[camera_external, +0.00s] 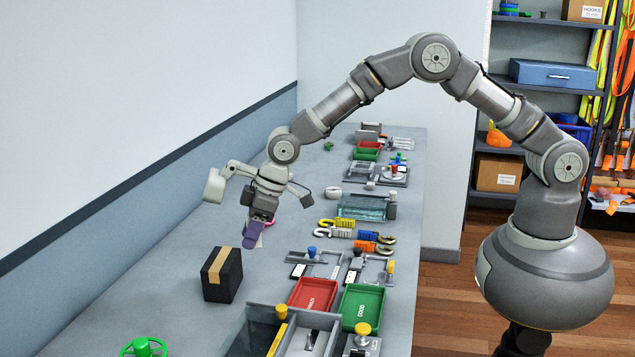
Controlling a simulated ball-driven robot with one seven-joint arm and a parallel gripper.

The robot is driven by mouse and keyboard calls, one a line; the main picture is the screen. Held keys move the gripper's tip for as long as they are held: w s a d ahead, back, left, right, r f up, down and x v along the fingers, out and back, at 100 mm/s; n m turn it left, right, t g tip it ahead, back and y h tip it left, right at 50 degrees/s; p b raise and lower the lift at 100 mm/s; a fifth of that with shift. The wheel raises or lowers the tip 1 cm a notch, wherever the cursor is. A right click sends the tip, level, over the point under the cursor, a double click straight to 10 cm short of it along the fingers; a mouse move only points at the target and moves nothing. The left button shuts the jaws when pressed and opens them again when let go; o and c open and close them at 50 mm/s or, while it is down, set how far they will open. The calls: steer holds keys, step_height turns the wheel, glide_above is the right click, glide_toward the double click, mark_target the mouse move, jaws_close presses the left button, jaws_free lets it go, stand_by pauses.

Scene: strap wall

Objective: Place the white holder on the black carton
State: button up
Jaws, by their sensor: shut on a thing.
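The black carton (213,279) is a small box with a tan tape band, standing on the grey bench left of the middle. My gripper (257,226) points down above the bench, behind and to the right of the carton, higher than its top. It is shut on a white piece, which looks like the white holder (260,241). Only a small part of it shows beside a purple piece (252,234) at the fingers; I cannot tell whether the purple belongs to the gripper. The gripper and carton are apart.
A red tray (313,293) and a green tray (362,305) lie right of the carton. Clamps and hooks (338,223) line the bench's right side. A green valve wheel (144,347) is at the front left. The bench left of the carton is clear, up to the wall.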

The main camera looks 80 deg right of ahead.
glide_above(223, 261)
steer(key=s, duration=0.2)
steer(key=shift+w+d+f, duration=0.2)
steer(key=shift+w, duration=0.05)
steer(key=shift+f+b, duration=0.7)
steer(key=shift+f, duration=1)
steer(key=shift+f, duration=0.25)
steer(key=o, duration=1.1)
steer(key=shift+r, duration=0.1)
